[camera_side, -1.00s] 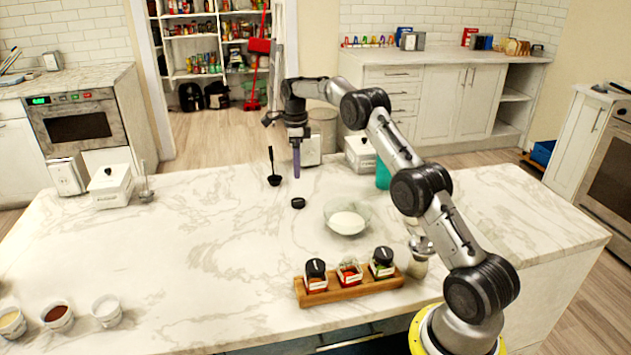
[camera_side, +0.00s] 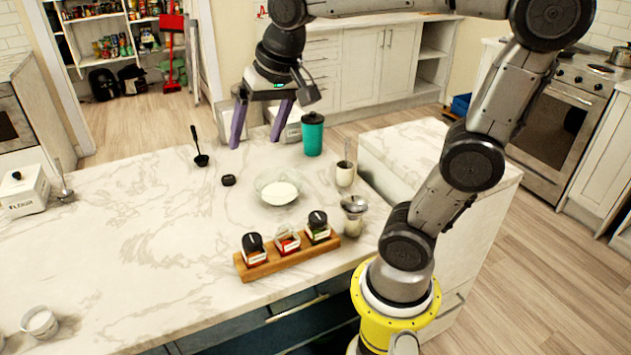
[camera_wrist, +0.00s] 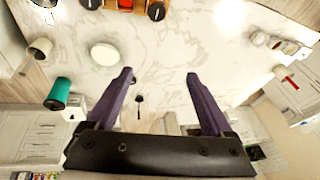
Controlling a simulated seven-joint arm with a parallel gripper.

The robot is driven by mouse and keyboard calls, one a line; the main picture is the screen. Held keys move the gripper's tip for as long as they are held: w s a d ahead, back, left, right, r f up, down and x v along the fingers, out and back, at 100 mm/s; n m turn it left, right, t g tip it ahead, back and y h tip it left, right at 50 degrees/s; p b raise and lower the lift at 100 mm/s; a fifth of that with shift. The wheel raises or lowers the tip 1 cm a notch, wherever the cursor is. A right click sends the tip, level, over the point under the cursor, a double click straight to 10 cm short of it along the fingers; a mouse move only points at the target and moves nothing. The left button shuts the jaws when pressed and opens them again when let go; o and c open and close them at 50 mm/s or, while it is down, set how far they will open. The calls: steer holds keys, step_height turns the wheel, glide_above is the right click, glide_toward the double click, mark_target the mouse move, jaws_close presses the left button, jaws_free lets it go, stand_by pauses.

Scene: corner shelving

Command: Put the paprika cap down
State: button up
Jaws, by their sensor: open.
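The small black paprika cap (camera_side: 228,180) lies on the marble counter, left of the glass bowl (camera_side: 278,188). The spice jar without a cap (camera_side: 288,241) stands in the middle of the wooden rack (camera_side: 330,247), with red spice in it. My gripper (camera_side: 256,141) is open and empty, with its purple fingers spread above the counter's far side. It is apart from the cap, above and beyond it. In the wrist view my gripper (camera_wrist: 159,75) shows bare counter between its fingertips.
Two black-capped jars (camera_side: 254,249) (camera_side: 318,227) flank the uncapped one. A black ladle (camera_side: 201,159) stands behind the cap. A teal tumbler (camera_side: 313,134), a cream cup (camera_side: 345,174) and a metal-topped shaker (camera_side: 353,213) stand to the right. The counter left of the cap is largely clear.

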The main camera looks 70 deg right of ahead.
steer(key=s+a+f+n, duration=0.1)
steer(key=s+f+n, duration=0.2)
steer(key=s, duration=0.2)
steer(key=s+a+f+n+t, duration=0.1)
steer(key=s+a+f+n, duration=0.1)
steer(key=s+n, duration=0.2)
steer(key=s, duration=0.2)
steer(key=shift+s+a+f+y, duration=0.2)
steer(key=shift+s+f+y, duration=0.1)
steer(key=shift+f, duration=0.1)
